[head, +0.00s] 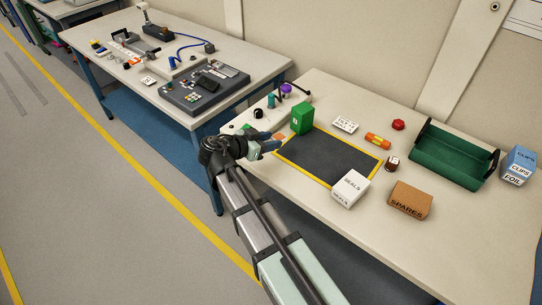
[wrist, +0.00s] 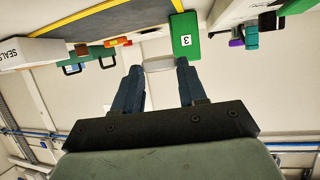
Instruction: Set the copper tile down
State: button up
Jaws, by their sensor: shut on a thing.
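My gripper (head: 273,143) is at the left edge of the dark mat, its fingers pointing right. A small copper-coloured tile (head: 279,136) shows at its fingertips. In the wrist view my gripper (wrist: 159,68) has its two blue fingers apart, with a pale, flat-looking piece (wrist: 158,63) between the tips; its copper colour does not show there. The fingers are shut on the tile, which appears to be held above the bench. Part of the tile is hidden by the fingers.
A yellow-edged dark mat (head: 325,157) lies bare in the middle. A green block (head: 301,119) stands at its back left corner, a white SEALS box (head: 349,189) at its front right. A SPARES box (head: 410,201), orange item (head: 378,141) and green tray (head: 447,158) are farther right.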

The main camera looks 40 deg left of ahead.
aim_at(269, 162)
jog(key=shift+f, duration=3.5)
jog(key=shift+f, duration=0.15)
jog(key=o, duration=1)
jog(key=shift+f, duration=0.1)
jog(key=v, duration=1.2)
jog(key=shift+s+a, duration=0.15)
jog(key=shift+s, duration=0.2)
jog(key=shift+o, duration=0.6)
jog(key=shift+s+a+r, duration=0.1)
jog(key=shift+s+r, duration=0.3)
jog(key=shift+s, duration=0.1)
